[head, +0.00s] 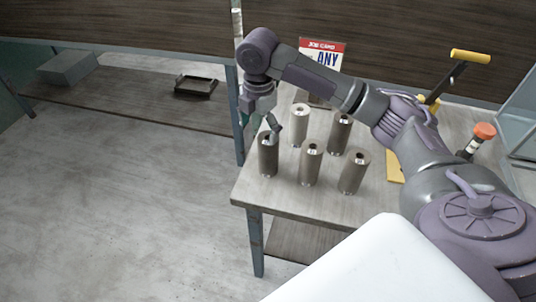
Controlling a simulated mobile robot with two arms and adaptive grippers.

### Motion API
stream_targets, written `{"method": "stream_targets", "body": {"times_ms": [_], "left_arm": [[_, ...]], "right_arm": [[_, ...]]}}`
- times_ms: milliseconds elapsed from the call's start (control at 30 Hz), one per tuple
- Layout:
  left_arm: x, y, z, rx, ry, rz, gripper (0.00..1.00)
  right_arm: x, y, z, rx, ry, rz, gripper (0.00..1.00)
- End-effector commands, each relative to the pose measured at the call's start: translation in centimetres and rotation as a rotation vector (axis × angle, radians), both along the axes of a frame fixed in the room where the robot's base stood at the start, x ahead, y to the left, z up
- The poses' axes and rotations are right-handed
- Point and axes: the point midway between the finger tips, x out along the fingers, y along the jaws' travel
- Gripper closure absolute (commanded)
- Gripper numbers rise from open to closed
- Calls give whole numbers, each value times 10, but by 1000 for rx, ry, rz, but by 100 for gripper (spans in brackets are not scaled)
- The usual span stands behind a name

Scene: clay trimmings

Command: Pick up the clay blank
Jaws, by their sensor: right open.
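Several upright cylinders stand on the workbench (250,188), and I cannot tell which of them is the clay blank. A dark one (268,160) stands at the left near the bench edge. A lighter grey one (300,126) is behind it to the right. Others are a brown-grey one (311,166) at the front, one (353,175) to its right, and a dark one (340,136) at the back. My right gripper (264,126) is open, pointing down, just above the left dark cylinder and partly over its top. Contact cannot be made out. My left gripper is out of view.
A job card (322,54) stands at the back of the bench. A yellow-handled tool (460,66) and an orange-topped item (484,131) are to the right. A lower shelf at left holds a black tray (196,86) and a grey block (68,67). Open floor lies left.

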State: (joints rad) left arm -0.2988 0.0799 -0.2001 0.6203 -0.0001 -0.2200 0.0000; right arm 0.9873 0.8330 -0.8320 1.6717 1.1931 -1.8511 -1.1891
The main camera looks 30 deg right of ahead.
Motion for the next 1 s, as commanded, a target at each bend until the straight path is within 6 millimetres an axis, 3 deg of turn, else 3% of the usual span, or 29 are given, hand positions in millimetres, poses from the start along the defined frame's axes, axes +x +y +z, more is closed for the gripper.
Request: {"method": "stream_targets", "body": {"times_ms": [33,100,233,600,1000], "left_arm": [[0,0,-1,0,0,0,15],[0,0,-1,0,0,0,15],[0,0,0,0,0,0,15],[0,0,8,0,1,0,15],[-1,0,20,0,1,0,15]], "right_arm": [[2,-13,16,-8,4,16,9],[3,-22,30,-8,13,39,9],[1,-29,35,-6,26,60,9],[1,-28,-29,-4,28,59,9],[0,-28,-69,-5,28,60,9]]}}
